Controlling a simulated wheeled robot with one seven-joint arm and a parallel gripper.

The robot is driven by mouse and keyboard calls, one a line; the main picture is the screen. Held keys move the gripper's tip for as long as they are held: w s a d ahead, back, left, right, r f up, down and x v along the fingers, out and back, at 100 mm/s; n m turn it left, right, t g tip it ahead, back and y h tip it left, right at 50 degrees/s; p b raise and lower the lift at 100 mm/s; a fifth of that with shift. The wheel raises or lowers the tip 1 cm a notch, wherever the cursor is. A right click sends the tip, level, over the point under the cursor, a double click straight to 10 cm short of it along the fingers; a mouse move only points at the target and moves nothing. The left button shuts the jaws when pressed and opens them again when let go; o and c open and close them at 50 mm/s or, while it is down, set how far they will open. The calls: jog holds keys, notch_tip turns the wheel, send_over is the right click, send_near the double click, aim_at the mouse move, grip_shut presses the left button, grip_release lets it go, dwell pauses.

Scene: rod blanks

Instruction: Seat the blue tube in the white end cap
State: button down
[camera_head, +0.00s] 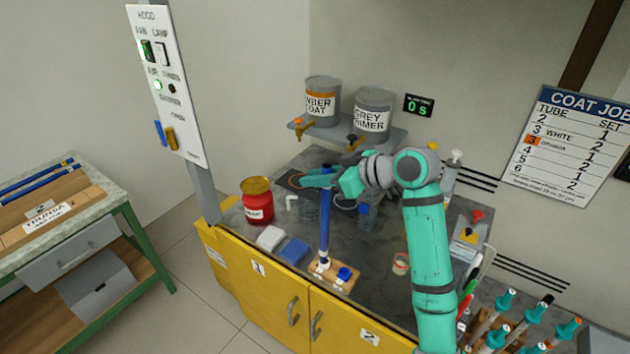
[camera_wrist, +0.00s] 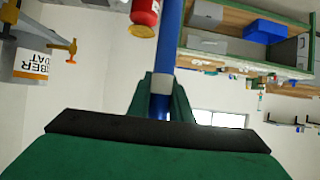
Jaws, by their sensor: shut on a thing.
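The blue tube (camera_head: 325,222) stands about upright in the head view. My gripper (camera_head: 322,181) is shut on its upper part, and the fingers hide some of it. In the wrist view the blue tube (camera_wrist: 170,40) runs between my green fingers (camera_wrist: 161,105), with a pale band on it there. The tube's lower end meets the white end cap (camera_head: 323,264) on a small wooden block (camera_head: 335,280). I cannot tell whether the end is inside the cap or just above it.
A blue cap (camera_head: 344,273) sits beside the white one on the block. A white pad (camera_head: 270,238) and a blue pad (camera_head: 294,251) lie to the left, with a red jar (camera_head: 257,203) behind. A tape roll (camera_head: 400,264) lies to the right. The cabinet's front edge is close.

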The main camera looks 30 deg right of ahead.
jog(key=shift+f, duration=0.8)
jog(key=c, duration=1.6)
grip_release()
jog(key=shift+w+f, duration=0.1)
jog(key=shift+w, duration=0.05)
jog(key=v, duration=1.2)
jog(key=shift+r, duration=0.4)
